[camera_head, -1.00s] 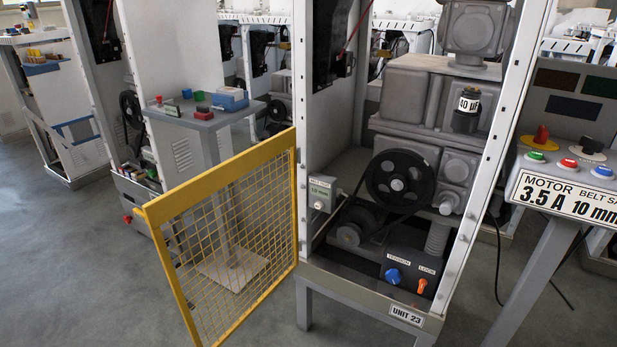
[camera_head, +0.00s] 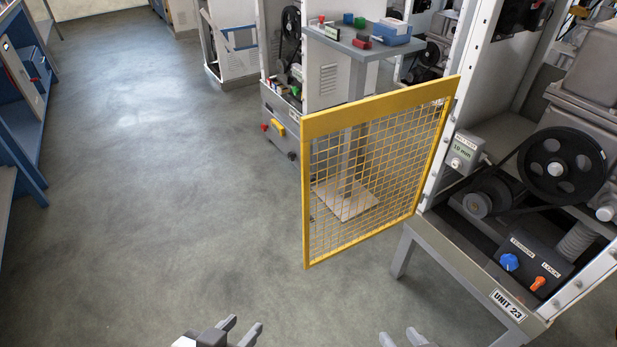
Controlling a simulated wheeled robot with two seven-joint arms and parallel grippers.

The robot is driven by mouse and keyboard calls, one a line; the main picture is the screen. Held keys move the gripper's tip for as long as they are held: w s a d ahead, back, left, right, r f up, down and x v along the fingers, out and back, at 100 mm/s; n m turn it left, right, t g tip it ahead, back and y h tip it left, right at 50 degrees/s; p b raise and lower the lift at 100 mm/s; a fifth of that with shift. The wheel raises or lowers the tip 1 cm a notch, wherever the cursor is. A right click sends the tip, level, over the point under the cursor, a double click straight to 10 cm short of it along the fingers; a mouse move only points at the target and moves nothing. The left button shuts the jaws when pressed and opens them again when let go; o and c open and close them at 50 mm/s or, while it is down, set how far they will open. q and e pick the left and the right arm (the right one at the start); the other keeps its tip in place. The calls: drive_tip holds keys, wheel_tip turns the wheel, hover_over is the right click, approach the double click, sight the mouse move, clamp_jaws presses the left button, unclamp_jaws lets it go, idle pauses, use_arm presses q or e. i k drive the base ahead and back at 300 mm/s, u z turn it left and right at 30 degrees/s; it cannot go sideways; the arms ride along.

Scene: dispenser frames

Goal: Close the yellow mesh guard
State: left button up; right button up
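The yellow mesh guard (camera_head: 378,107) is swung open on the left side of the unit labelled UNIT 23 (camera_head: 508,304). Its hinged edge is at the unit's left post, and its free edge hangs out over the floor to the left. The unit's front opening is uncovered, with pulleys and a belt in view. My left gripper (camera_head: 243,330) is at the bottom edge, its two fingers apart and empty. My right gripper (camera_head: 399,340) is at the bottom edge, right of it, fingers apart and empty. Both are well short of the guard and touch nothing.
A grey stand (camera_head: 368,47) with small coloured boxes is behind the guard. A control box with a blue knob (camera_head: 509,262) and an orange knob (camera_head: 538,284) sits low in the unit. Blue shelving (camera_head: 25,150) is at the far left. The floor (camera_head: 160,180) between is clear.

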sight(323, 122)
drive_tip(key=u, duration=1.4)
drive_tip(key=i, duration=2.2)
drive_tip(key=z, duration=2.35)
drive_tip(key=k, duration=0.6)
drive_tip(key=z, duration=1.35)
drive_tip(key=i, duration=0.5)
